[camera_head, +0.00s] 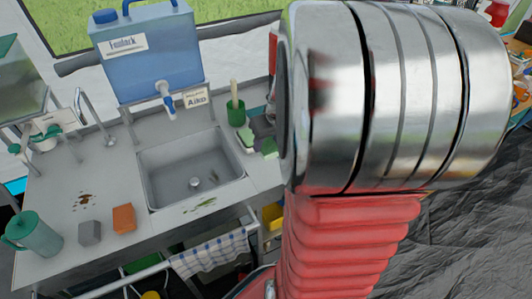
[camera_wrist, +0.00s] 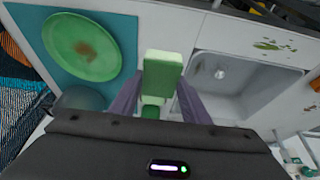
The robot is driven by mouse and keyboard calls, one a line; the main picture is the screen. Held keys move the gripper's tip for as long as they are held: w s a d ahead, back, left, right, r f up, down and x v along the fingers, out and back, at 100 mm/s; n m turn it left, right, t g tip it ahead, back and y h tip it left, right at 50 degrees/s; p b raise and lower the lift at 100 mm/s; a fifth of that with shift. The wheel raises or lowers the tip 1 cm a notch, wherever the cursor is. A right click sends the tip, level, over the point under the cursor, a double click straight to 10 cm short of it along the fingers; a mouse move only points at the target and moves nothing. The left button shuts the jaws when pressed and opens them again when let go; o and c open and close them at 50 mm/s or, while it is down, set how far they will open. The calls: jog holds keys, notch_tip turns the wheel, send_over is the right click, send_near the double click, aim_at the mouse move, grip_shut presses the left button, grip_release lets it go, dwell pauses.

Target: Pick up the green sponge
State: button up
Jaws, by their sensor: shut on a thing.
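The green sponge (camera_wrist: 162,75) is a pale green block with darker green below, in the middle of the wrist view. My gripper (camera_wrist: 157,98) is shut on it, with one purplish-grey finger on each side. Small green pieces (camera_head: 268,148) show at the sink's right, beside my arm; I cannot tell whether one is the held sponge.
The sink (camera_head: 192,170) adjoins the sponge in the wrist view. A green plate (camera_wrist: 82,47) on a blue mat (camera_wrist: 128,28) lies left.

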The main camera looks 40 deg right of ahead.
jog(key=shift+r, duration=1.1)
jog(key=o, duration=0.6)
jog(key=c, duration=0.4)
jog(key=w+a+f+n, duration=0.1)
jog(key=w+a+f, duration=0.1)
jog(key=w+a, duration=0.3)
jog(key=w+a+f+n, duration=0.1)
jog(key=w+a+f, duration=0.2)
jog(key=a, duration=1)
jog(key=w+a+f+n+y, duration=0.1)
jog(key=w+a+f, duration=0.1)
jog(key=w+a, duration=0.7)
jog(key=shift+w+a+f, duration=0.1)
jog(key=shift+a+f, duration=0.05)
jog(key=shift+a, duration=0.25)
jog(key=shift+c, duration=0.2)
